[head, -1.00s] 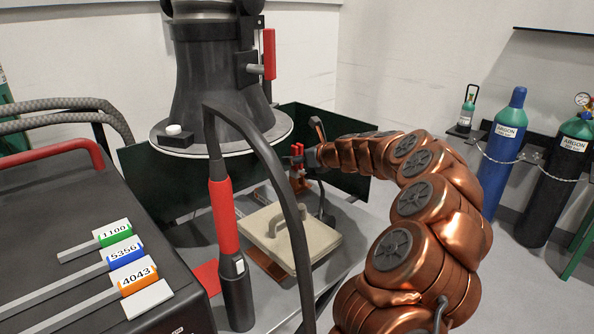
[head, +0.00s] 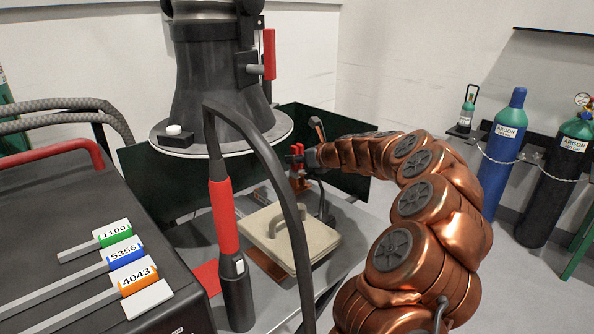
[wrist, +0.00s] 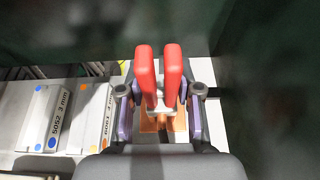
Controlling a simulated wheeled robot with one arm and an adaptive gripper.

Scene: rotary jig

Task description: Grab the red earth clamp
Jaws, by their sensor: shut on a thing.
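The red earth clamp (wrist: 172,72) stands with its two red handles raised in the middle of the wrist view. In the head view the clamp (head: 297,151) shows small at the back of the table, in front of the dark green screen. My gripper (wrist: 160,108) has one finger on each side of the clamp, below the handle tops, and is shut on it. A copper-coloured piece (wrist: 152,125) lies under the clamp. In the head view my gripper (head: 308,158) is small and partly hidden by my arm. Whether the clamp is off its base cannot be told.
A beige handled block (head: 312,238) lies on the grey table nearer me. A black machine (head: 215,105) and a red-gripped torch (head: 224,215) with a cable stand left. The green screen (head: 345,177) encloses the back. Labelled boxes (wrist: 52,118) lie left in the wrist view.

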